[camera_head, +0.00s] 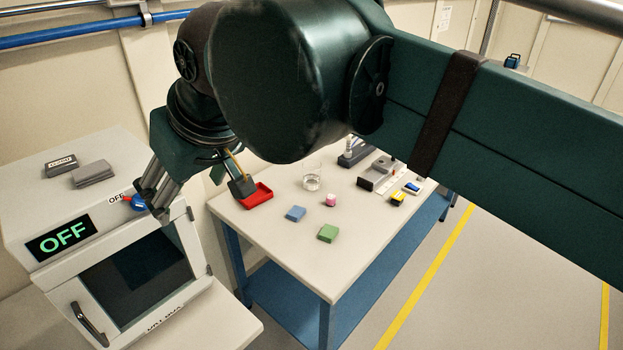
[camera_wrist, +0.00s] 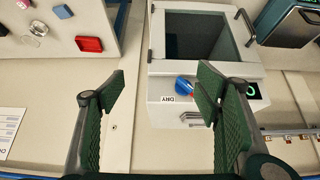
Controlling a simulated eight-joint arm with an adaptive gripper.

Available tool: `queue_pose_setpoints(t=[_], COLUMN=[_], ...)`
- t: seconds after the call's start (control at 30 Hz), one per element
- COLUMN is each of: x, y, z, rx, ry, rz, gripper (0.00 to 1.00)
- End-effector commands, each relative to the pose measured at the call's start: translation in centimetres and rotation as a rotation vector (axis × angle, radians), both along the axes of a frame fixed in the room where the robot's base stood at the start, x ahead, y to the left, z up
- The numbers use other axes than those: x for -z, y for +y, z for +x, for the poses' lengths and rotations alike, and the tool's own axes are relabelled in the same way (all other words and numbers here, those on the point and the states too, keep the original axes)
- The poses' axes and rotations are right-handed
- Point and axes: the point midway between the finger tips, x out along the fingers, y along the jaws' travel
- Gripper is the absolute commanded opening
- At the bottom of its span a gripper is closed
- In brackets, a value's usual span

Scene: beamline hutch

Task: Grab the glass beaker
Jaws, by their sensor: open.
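The clear glass beaker (camera_head: 312,179) stands upright on the white-topped table (camera_head: 300,240), right of the red tray (camera_head: 257,195). In the wrist view the beaker (camera_wrist: 38,28) is small, near the upper left corner, left of the red tray (camera_wrist: 89,44). My gripper (camera_head: 201,197) is open and empty, left of the table and in front of the white oven's upper right side. In the wrist view its two green-padded fingers (camera_wrist: 160,92) are wide apart, with the oven beyond them. The gripper is well apart from the beaker.
The white oven (camera_head: 120,225) showing OFF has a blue knob (camera_head: 138,202) and grey blocks on top. Around the beaker are a pink-white item (camera_head: 330,200), a blue block (camera_head: 296,213), a green block (camera_head: 328,233) and grey devices (camera_head: 381,173).

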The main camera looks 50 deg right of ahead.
Motion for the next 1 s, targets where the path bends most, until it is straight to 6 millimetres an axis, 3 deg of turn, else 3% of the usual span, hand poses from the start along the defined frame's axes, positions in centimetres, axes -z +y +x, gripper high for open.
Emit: queue_pose_setpoints(t=[0.2,0.67,1.0], x=[-3.5,-5.5,-7.9], y=[0.0,-2.7,-7.6], z=[0.0,3.5,8.5], rx=[0.0,0.079,0.2], ry=[0.0,0.019,0.047], rz=[0.0,0.006,0.016], gripper=[0.63,0.63,0.63])
